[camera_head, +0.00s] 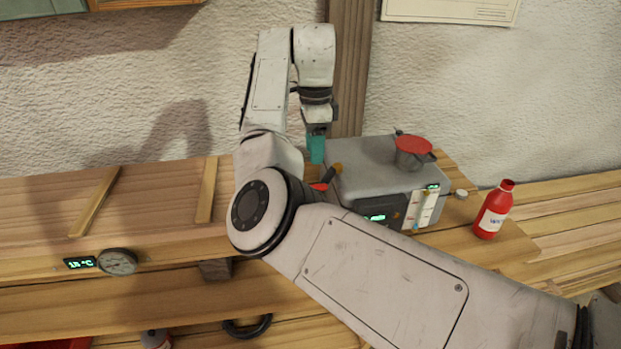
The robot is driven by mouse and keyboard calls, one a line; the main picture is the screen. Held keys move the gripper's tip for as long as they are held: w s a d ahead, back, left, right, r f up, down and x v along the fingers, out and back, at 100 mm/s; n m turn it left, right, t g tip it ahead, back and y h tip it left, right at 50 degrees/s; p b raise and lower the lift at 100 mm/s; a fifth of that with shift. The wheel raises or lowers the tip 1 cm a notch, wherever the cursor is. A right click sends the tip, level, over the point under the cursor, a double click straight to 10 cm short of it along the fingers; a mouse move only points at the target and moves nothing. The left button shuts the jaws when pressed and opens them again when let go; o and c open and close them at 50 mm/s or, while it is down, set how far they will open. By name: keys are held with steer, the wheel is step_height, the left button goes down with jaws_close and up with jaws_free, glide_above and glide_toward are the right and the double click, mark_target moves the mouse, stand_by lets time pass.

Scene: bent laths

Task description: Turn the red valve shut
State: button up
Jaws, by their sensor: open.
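A grey box-shaped unit (370,160) stands on the wooden bench. On its top right is a red round cap or handwheel (414,146) on a dark grey body, which may be the valve. Another red part (319,186) shows at the unit's left side, beside an orange-and-black piece (333,171); my arm hides most of it, and I cannot tell whether it is the valve. My gripper (317,150) points down at the unit's back left corner, left of the red cap and apart from it. Its teal tip shows nothing held; it is open.
A red bottle (493,210) stands right of the unit, near a small pale knob (461,194). A round gauge (118,261) and green display (80,263) sit at the bench's front left. Wooden strips (95,202) lie on the left bench. A post (348,70) rises behind.

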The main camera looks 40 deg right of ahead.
step_height(320, 180, down, 9)
steer(key=shift+f+p, duration=0.15)
steer(key=shift+p, duration=0.35)
jaws_close()
stand_by(0.5)
